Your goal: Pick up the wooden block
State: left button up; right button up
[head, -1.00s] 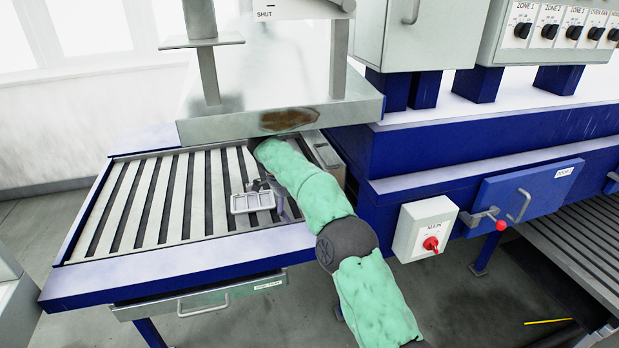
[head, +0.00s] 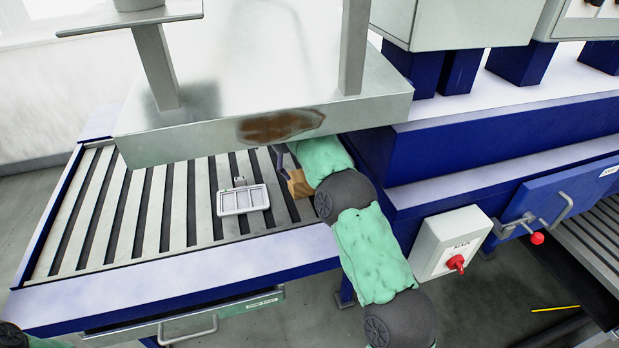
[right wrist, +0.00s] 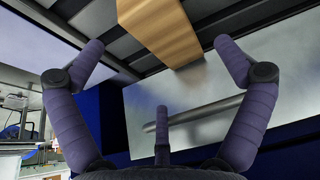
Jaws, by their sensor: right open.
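The wooden block (head: 299,184) is light brown and sits at the right end of the slatted table, beside my right forearm in the head view. In the right wrist view the block (right wrist: 160,28) is at the top middle, beyond the fingertips. My right gripper (right wrist: 163,58) is open, its purple fingers spread wide with nothing between them. In the head view only a little of the right gripper (head: 281,157) shows next to the block; the arm and the metal hood hide the rest. I cannot tell whether a finger touches the block. My left gripper is out of view.
A small pale tray (head: 243,199) lies on the slatted table (head: 145,215), left of the block. A rust-stained metal hood (head: 200,137) overhangs the table's back. A grey box with a red knob (head: 450,243) stands right of my arm. Slats further left are clear.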

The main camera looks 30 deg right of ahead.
aim_at(299, 187)
jog(key=b+x, duration=0.3)
jog(key=x, duration=0.7)
jog(key=shift+s+f+b, duration=0.1)
jog(key=shift+b, duration=0.3)
jog(key=c, duration=1.3)
